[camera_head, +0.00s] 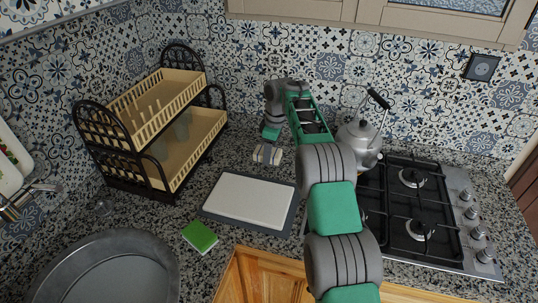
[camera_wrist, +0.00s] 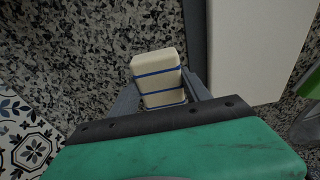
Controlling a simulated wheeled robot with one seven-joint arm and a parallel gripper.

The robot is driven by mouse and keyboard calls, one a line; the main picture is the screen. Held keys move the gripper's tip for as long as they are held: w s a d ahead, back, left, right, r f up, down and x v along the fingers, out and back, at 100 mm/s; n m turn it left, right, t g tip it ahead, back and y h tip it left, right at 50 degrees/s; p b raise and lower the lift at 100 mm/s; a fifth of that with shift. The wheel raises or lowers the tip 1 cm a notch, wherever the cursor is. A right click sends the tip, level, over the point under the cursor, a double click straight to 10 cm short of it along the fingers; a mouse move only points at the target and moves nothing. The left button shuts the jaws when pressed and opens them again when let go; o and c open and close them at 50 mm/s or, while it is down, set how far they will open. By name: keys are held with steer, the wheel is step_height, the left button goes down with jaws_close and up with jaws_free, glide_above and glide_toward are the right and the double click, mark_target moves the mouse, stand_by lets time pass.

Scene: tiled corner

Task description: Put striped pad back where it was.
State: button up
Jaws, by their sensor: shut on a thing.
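The striped pad (camera_wrist: 156,78) is a cream block with thin blue bands. In the wrist view it sits between the fingers of my gripper (camera_wrist: 163,99), which is shut on it. In the head view my gripper (camera_head: 267,153) points down behind the cutting board, close to its far edge. The pad (camera_head: 274,157) shows there as a small pale shape at the fingertips. I cannot tell whether the pad touches the counter.
A white board on a grey mat (camera_head: 247,199) lies in front of my gripper. A two-tier dish rack (camera_head: 155,130) stands left. A green sponge (camera_head: 200,236) and a round metal pan (camera_head: 105,272) lie nearer. A kettle (camera_head: 358,143) stands on the gas hob (camera_head: 465,212) at right.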

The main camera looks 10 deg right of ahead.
mark_target(269, 166)
steer(key=shift+w+f+p, duration=0.2)
steer(key=shift+w+p, duration=0.05)
steer(key=shift+p, duration=0.1)
steer(key=f, duration=0.3)
steer(key=shift+w+f+p, duration=0.15)
steer(key=shift+w+p, duration=0.15)
steer(key=shift+p, duration=0.05)
steer(key=shift+f, duration=0.2)
steer(key=shift+f+b, duration=0.3)
steer(key=shift+b, duration=0.1)
steer(key=o, duration=1.3)
steer(key=shift+r, duration=0.1)
steer(key=shift+r, duration=0.1)
